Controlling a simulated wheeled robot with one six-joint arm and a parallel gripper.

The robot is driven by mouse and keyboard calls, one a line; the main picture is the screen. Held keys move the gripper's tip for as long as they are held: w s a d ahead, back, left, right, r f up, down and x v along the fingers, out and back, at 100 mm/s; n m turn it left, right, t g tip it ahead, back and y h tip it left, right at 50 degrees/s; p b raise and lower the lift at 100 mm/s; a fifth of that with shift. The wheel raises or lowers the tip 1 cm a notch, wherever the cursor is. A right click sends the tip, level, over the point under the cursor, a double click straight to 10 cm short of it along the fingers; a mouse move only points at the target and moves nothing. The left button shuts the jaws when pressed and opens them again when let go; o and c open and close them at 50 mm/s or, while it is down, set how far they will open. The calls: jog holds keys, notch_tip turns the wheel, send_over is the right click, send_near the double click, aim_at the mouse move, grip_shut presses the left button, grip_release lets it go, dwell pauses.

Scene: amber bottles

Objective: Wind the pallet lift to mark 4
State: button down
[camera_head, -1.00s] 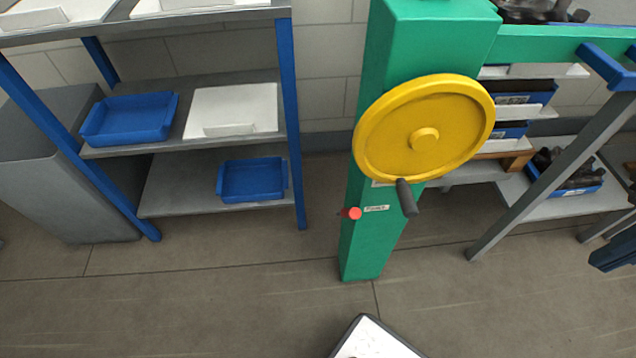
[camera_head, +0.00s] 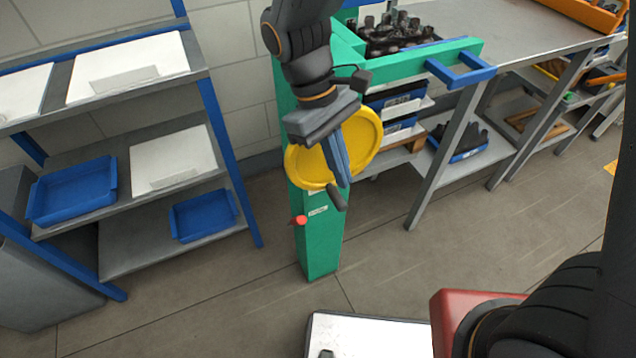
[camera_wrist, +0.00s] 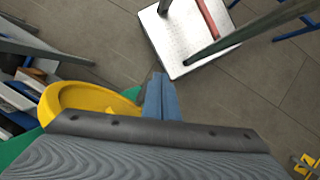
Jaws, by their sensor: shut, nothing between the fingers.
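The yellow handwheel (camera_head: 305,168) is mounted on the green lift post (camera_head: 320,250). Its dark crank handle (camera_head: 337,198) sticks out at the lower rim. My gripper (camera_head: 343,184) is shut and empty, its fingers in front of the wheel with their tips just above the handle in the picture; I cannot tell whether they touch. A red knob (camera_head: 300,220) and a small label (camera_head: 318,211) sit on the post below the wheel. I see no readable marks.
A green arm (camera_head: 420,62) with a blue bracket (camera_head: 465,72) reaches right from the post, near a crate of dark bottles (camera_head: 400,35). A shelf with blue trays (camera_head: 203,216) stands left. A grey bench (camera_head: 530,45) stands right. The floor (camera_head: 400,265) before the post is clear.

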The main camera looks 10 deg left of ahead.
jog(key=s+a+f+n+t+h, duration=0.2)
jog(key=a+f+n+t, duration=0.15)
jog(key=a+n, duration=0.35)
jog(key=s+a+f+n+t+h, duration=0.1)
jog(key=a+f+n+t+h, duration=0.1)
jog(key=a+n+t, duration=0.35)
jog(key=w+d+f+g+p, duration=0.1)
jog(key=w+d+f+p, duration=0.2)
jog(key=w+d+f, duration=0.2)
jog(key=shift+w+d+f+n+g, duration=0.4)
jog(key=shift+d+f, duration=0.5)
jog(key=shift+d, duration=0.4)
jog(key=shift+f, duration=0.1)
